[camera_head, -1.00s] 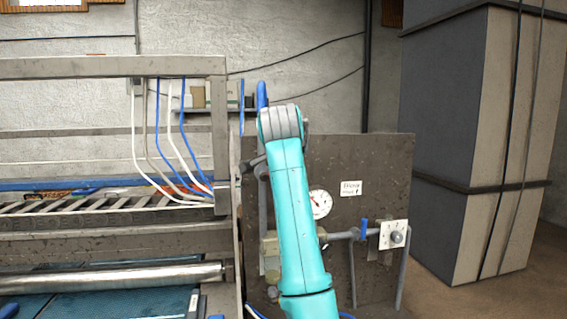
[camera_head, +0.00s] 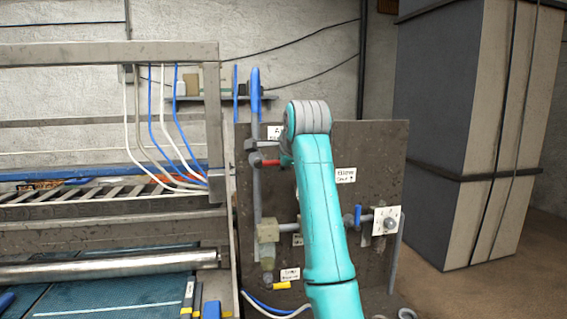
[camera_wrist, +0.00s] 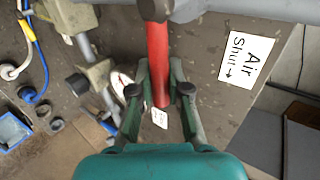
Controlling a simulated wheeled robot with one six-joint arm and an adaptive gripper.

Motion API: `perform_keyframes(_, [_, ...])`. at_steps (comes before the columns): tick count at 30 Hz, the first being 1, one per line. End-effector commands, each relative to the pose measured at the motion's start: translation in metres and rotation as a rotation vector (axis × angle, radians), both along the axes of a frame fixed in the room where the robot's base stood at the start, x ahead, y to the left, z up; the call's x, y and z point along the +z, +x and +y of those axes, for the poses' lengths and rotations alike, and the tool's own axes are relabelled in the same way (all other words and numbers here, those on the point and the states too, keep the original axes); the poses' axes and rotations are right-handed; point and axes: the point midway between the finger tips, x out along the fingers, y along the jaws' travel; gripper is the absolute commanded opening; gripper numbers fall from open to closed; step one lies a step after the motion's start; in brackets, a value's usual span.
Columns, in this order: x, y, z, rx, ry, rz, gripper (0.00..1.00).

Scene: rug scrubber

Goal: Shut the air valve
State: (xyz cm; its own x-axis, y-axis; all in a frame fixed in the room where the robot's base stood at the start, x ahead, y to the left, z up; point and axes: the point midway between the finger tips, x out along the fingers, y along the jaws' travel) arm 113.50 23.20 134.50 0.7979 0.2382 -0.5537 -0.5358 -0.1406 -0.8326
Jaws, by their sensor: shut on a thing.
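The air valve's red lever (camera_wrist: 157,60) runs down from its pipe fitting at the top of the wrist view. My gripper (camera_wrist: 160,78) has its two fingers on either side of the lever and is shut on it. In the head view the red lever (camera_head: 268,162) sticks out sideways to the right from the valve on the upright pipe. My arm hides its right end and most of the gripper. A white label (camera_wrist: 246,60) reading "Air Shut" with an arrow is on the panel right of the lever.
The brown panel (camera_head: 385,160) carries a lower pipe with a blue-handled valve (camera_head: 358,215) and a white plate (camera_head: 386,221). A yellow handle (camera_head: 282,286) is low on the panel. Left stands the roller machine (camera_head: 110,262); right, a tall strapped block (camera_head: 470,130).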

Motion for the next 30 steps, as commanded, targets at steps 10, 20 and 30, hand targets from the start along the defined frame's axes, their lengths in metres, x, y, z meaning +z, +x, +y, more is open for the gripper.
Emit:
perform_keyframes(10, [-0.004, 0.000, 0.000, 0.000, -0.001, 0.007, 0.36])
perform_keyframes(20, [-0.001, 0.000, 0.000, 0.000, -0.001, 0.003, 0.42])
perform_keyframes(30, [0.024, -0.034, -0.010, 0.000, 0.000, -0.001, 0.42])
